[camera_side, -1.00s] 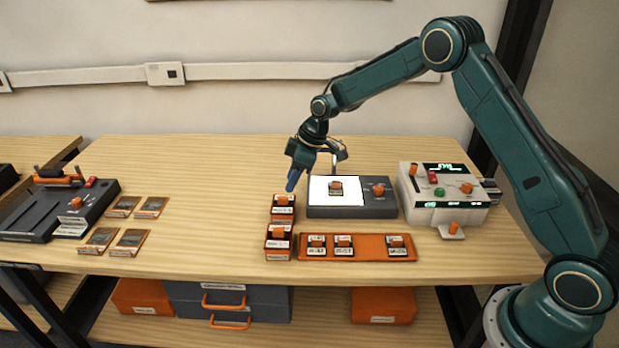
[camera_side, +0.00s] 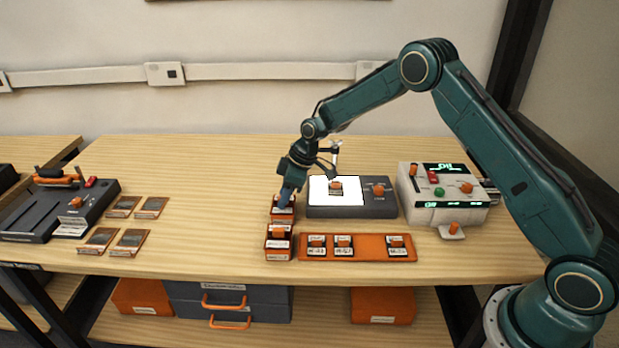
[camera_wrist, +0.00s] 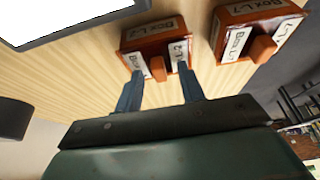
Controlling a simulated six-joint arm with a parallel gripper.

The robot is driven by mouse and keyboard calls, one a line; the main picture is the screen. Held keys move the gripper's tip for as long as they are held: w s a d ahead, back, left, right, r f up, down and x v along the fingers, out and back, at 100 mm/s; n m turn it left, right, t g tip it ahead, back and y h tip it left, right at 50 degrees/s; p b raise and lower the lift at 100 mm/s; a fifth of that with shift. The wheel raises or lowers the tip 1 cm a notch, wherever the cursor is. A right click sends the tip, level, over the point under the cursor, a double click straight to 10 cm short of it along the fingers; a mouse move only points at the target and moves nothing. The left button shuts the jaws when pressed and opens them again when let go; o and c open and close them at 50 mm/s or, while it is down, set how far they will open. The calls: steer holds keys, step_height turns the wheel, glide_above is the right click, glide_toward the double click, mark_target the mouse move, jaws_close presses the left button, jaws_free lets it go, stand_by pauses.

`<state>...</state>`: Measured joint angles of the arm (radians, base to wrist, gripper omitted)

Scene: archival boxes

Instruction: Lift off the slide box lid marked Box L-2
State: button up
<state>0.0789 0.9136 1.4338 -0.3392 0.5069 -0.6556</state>
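Two small red-brown slide boxes stand one behind the other left of the light panel, each with an orange knob on its lid. My gripper (camera_side: 285,204) is low over the back box (camera_side: 283,215). In the wrist view my gripper (camera_wrist: 161,74) is open, with its fingertips on either side of the knob (camera_wrist: 157,67) of the left-hand box (camera_wrist: 148,38); a gap shows beside the knob. The other box (camera_wrist: 232,18) is to the right. Both labels begin "Box L-", but I cannot read the digits surely.
A lit panel on a grey base (camera_side: 350,210) stands right of the boxes. An orange tray (camera_side: 370,248) with several slides lies in front right. A grey control unit (camera_side: 443,190) is farther right. The table left of the boxes is clear up to several slides (camera_side: 130,242).

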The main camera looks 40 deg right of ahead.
stand_by(0.4)
jaws_close()
steer(key=shift+r, duration=0.1)
step_height(320, 180, up, 20)
stand_by(0.8)
stand_by(0.5)
